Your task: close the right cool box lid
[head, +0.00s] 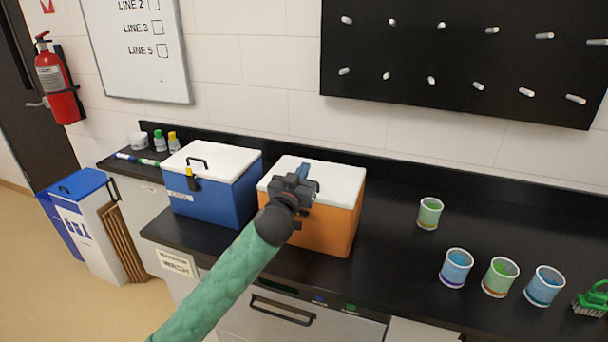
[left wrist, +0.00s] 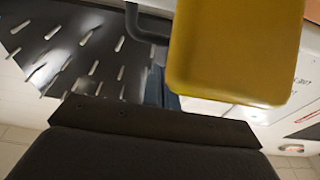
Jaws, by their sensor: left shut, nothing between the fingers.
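The right cool box (head: 327,228) is orange with a white lid (head: 343,180). The lid lies flat on top and looks down; part of its front edge is hidden behind my gripper. My left gripper (head: 304,178) is shut and empty, over the front middle of this lid; I cannot tell whether it touches. In the left wrist view, a yellow rounded panel (left wrist: 235,55) is very close to the camera; it may be this box's latch, but I cannot be sure. My right gripper is not in view.
A blue cool box (head: 215,200) with a white lid, black handle and yellow latch stands just left. Several cups, including a green one (head: 429,213), and a green brush (head: 592,300) are on the right of the black counter. A black pegboard (head: 465,60) hangs behind.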

